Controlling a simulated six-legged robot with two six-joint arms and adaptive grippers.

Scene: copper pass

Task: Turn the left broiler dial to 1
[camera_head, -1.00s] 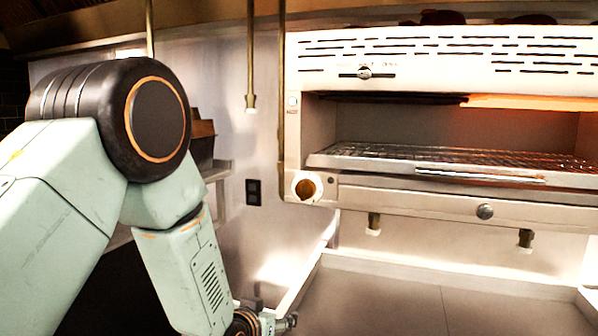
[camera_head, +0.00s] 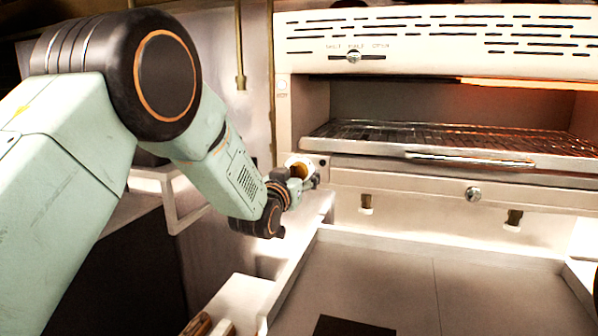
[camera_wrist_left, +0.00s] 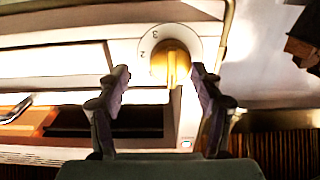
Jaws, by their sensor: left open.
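The left broiler dial is a brass knob with a raised grip bar on a round white plate at the broiler's lower left corner (camera_head: 299,168). In the left wrist view the brass dial (camera_wrist_left: 172,62) shows with the digits 2 and 3 on the plate beside it; no 1 can be read. Its bar stands near upright in that picture. My left gripper (camera_head: 312,181) is at the dial and partly covers it in the head view. In the left wrist view the gripper's fingers (camera_wrist_left: 160,71) are open, one on each side of the dial, with visible gaps.
The broiler (camera_head: 430,40) has a wire rack (camera_head: 450,138) and a glowing element at right. A flat metal counter (camera_head: 380,270) with raised edges lies below.

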